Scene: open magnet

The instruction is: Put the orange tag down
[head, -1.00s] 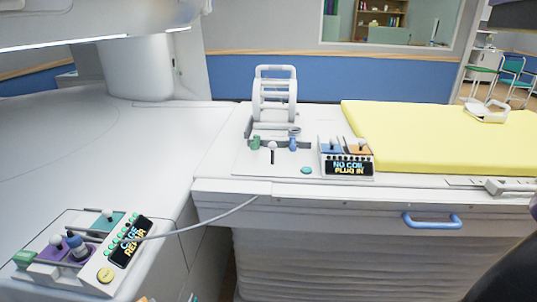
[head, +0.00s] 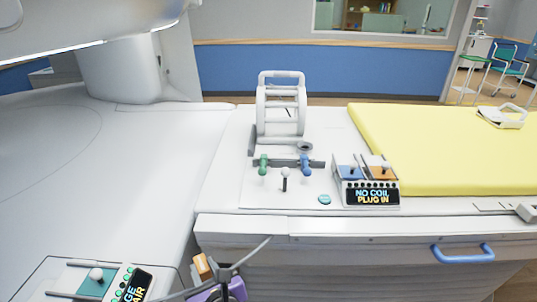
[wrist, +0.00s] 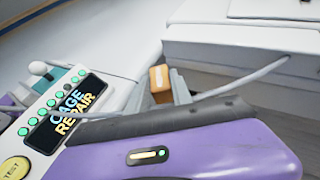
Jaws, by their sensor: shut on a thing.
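The orange tag (head: 203,267) is a small orange block with a pale strip, at the bottom of the head view near the front edge of the white housing. It also shows in the wrist view (wrist: 160,80), at the tips of my gripper's grey fingers. My gripper (head: 213,270) is purple and grey and is shut on the tag. It also fills the lower part of the wrist view (wrist: 162,92). The tag appears held up, apart from the surfaces around it; its far side is hidden.
The CAGE REPAIR box (wrist: 70,115) stands left of my gripper. A grey cable (head: 252,252) runs close behind it. The NO COIL PLUG IN box (head: 368,184), a white coil (head: 281,108) and a yellow mattress (head: 430,150) are on the couch. The white surface at left (head: 110,165) is clear.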

